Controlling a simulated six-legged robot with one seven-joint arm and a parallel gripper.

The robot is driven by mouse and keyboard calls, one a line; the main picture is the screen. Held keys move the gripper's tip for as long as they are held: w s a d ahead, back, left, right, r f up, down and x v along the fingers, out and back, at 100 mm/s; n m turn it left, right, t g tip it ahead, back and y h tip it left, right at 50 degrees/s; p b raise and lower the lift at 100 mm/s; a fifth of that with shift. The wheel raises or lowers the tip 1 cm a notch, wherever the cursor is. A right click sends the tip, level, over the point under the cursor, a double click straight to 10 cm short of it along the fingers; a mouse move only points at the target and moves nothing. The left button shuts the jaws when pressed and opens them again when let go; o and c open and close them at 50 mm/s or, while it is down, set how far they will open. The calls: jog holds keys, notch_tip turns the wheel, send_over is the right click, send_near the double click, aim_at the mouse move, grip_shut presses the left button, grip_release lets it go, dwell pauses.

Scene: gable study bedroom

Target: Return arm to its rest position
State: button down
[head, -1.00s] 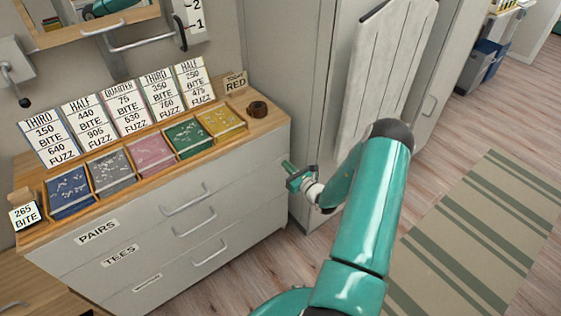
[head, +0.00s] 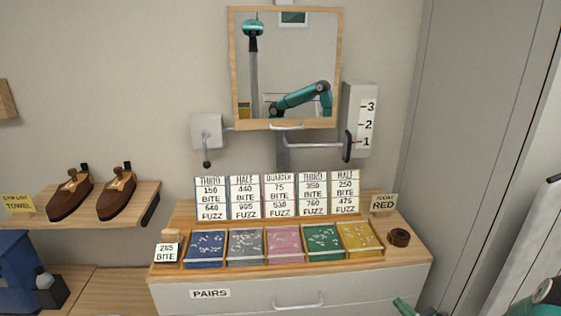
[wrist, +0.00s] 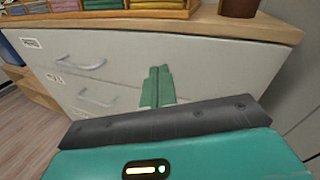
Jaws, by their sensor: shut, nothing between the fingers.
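My gripper (wrist: 157,88) is shut and empty in the wrist view. Its two green fingers are together and point at the pale front of the dresser (wrist: 130,50), below the wooden top. In the head view only the green tip of my gripper (head: 405,307) and a bit of my arm show at the bottom right edge. The rest of the arm is out of that view, though its reflection shows in the mirror (head: 285,60).
A crank (head: 348,145) juts from the wall box. Two brown shoe-shaped items (head: 117,190) stand on a shelf at left. A tall grey cabinet (head: 470,130) stands at right.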

jog(key=s+a+r+n+g+y, duration=0.25)
jog(key=a+r+n+g, duration=0.45)
jog(key=a, duration=0.4)
jog(key=s+a+r+n+g+y, duration=0.1)
jog(key=s+a+r+n+g, duration=0.35)
jog(key=a+r+n, duration=0.6)
jog(key=s+a+r+n+h, duration=0.3)
jog(key=s+r+n+h, duration=0.7)
jog(key=s, duration=0.5)
jog(key=shift+s+a+r+n+t, duration=0.2)
jog(key=shift+s+r+n+t, duration=0.2)
jog(key=shift+r+n, duration=0.65)
